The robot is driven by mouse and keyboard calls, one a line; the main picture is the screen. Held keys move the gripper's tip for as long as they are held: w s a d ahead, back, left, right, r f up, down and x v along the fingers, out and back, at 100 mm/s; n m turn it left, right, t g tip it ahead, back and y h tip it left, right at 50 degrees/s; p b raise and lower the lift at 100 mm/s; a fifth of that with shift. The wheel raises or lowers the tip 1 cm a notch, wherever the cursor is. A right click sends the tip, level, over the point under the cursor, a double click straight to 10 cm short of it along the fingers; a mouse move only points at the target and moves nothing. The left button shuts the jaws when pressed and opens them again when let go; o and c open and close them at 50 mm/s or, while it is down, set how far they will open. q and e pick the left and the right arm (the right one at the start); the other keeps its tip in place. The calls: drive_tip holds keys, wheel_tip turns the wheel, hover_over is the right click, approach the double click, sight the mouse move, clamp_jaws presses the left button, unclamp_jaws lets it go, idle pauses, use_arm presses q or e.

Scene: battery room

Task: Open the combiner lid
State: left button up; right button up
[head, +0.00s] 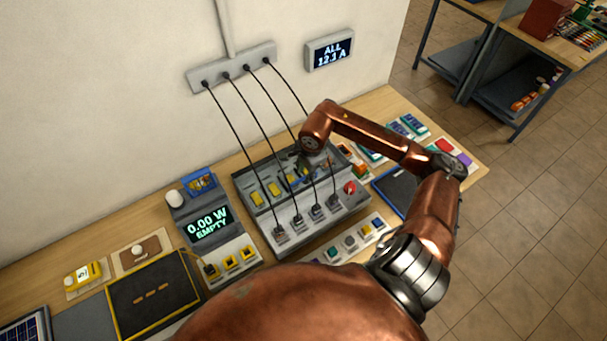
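The combiner appears to be the grey box (262,223) in the middle of the bench, with black cables running into plugs along its front and a red knob (350,187) at its right. Yellow parts (257,198) show in its upper section. I cannot make out the lid's edge or whether it is raised. My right arm reaches in from the right, and my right gripper (314,162) is over the back middle of the box. Its fingers are small and dark against the box, so contact and opening are unclear. My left gripper is not in view.
A wall socket strip (232,67) feeds the cables, which hang in front of the box. A meter reading 0.00 W EMPTY (208,222) stands at left, beside a black tray (153,295). A dark blue panel (396,190) and small modules lie at right. A wall display (330,50) hangs above.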

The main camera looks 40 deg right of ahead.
drive_tip(key=shift+w+f, duration=0.2)
drive_tip(key=shift+f, duration=0.8)
clamp_jaws()
